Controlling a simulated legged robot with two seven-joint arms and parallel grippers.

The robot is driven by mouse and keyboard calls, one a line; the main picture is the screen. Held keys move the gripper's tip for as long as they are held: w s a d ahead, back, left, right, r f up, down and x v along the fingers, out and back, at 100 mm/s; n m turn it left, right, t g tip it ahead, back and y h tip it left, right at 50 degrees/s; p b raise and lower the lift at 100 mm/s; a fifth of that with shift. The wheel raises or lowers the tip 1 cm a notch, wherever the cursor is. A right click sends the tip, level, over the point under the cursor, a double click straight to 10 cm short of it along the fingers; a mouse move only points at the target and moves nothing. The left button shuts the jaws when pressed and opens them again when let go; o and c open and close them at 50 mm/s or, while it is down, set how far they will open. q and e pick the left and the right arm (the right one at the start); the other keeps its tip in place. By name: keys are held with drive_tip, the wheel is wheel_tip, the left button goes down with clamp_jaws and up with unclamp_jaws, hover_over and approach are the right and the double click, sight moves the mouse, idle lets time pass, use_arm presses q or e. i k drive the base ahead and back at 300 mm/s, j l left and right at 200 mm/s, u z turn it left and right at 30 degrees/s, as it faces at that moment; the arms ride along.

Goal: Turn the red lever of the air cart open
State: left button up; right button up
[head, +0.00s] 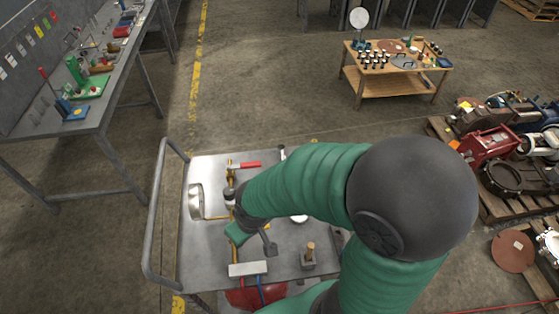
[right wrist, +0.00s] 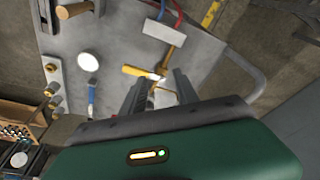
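The air cart's grey metal top (head: 210,262) shows in the head view, with a brass pipe line running along it. The red lever (head: 244,164) is at its far end, lying sideways to the right from the pipe. My right gripper (right wrist: 160,78) is open in the right wrist view, its two dark fingers apart. A yellow lever (right wrist: 140,71) on the pipe lies just beyond the fingertips; I cannot tell whether they touch. In the head view my green arm hides part of the cart. My left gripper is not in view.
A white plate (head: 248,268) and red and blue hoses are at the cart's near end. A white round gauge (right wrist: 88,62) and a blue lever (right wrist: 91,98) stand beside the pipe. A tubular handle (head: 152,220) rises along the left edge. A workbench (head: 125,85) stands left.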

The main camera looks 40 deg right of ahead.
sight(253, 165)
drive_tip(key=j+z, duration=0.1)
drive_tip(key=z, duration=0.7)
drive_tip(key=j+z, duration=0.1)
drive_tip(key=z, duration=0.3)
